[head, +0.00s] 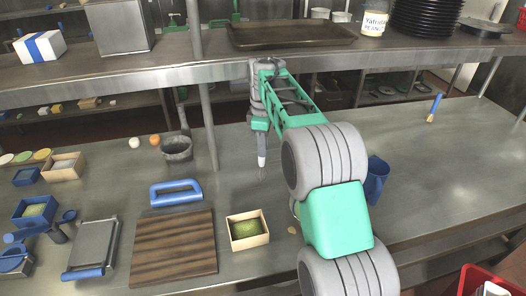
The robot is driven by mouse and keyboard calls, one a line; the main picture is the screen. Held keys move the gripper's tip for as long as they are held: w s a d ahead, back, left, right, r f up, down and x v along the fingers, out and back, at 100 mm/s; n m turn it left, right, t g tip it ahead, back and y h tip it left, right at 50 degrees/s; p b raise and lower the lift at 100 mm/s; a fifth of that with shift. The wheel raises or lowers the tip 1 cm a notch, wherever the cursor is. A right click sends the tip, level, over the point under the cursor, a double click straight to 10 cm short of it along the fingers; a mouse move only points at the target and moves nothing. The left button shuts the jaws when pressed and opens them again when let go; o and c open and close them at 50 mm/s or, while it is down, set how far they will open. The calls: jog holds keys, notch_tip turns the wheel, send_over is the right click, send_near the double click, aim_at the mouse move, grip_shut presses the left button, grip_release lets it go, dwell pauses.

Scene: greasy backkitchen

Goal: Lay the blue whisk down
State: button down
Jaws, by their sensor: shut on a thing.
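My arm reaches from the lower right over the steel counter (345,130). My gripper (262,155) is at the far side of the arm, below the upper shelf's front edge and above the back of the counter. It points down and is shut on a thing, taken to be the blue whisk. The whisk itself cannot be made out, as the gripper and arm links hide it. Whether anything held touches the counter cannot be told.
A dark mortar (177,150) and two small balls stand left of my gripper. A blue-handled tool (435,107), a blue jug (376,178), a wooden board (175,248) and a small box (247,230) are around. The counter's right part is mostly clear. A shelf post (208,125) stands close by.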

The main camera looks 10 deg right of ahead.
aim_at(263, 165)
jog(key=shift+f, duration=1.5)
jog(key=shift+f, duration=0.2)
jog(key=c, duration=1.3)
grip_release()
